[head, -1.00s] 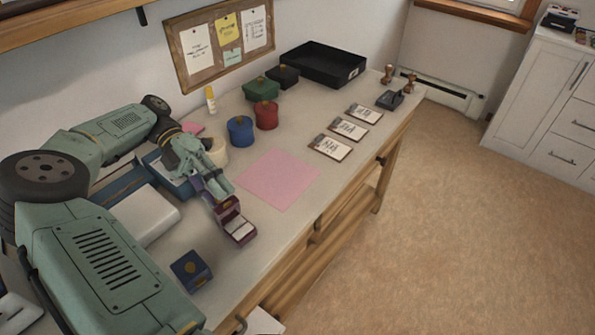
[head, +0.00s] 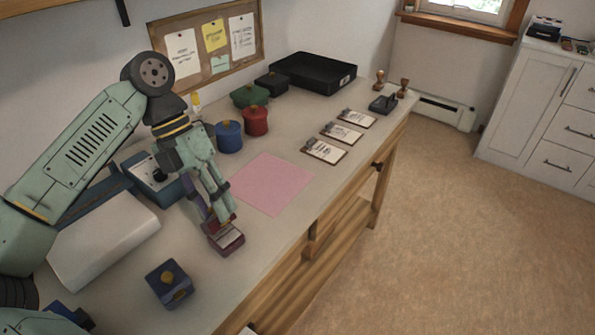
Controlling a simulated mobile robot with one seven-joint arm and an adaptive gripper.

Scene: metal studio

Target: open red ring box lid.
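The dark red ring box (head: 226,243) sits on the workbench near its front edge, left of the pink sheet. Its pale inside shows, so the lid stands raised at least partly. The lid is mostly hidden behind my gripper. My gripper (head: 219,214) points down over the back of the box, with its fingertips at or very near the lid. I cannot tell whether the fingers touch the lid, or how far apart they are.
A blue box with a gold knob (head: 169,283) stands front left. The pink sheet (head: 271,184) lies right of my gripper. Round blue (head: 229,137) and red (head: 255,121) containers, several cards and a black tray (head: 313,73) are farther back. Bench between the two boxes is clear.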

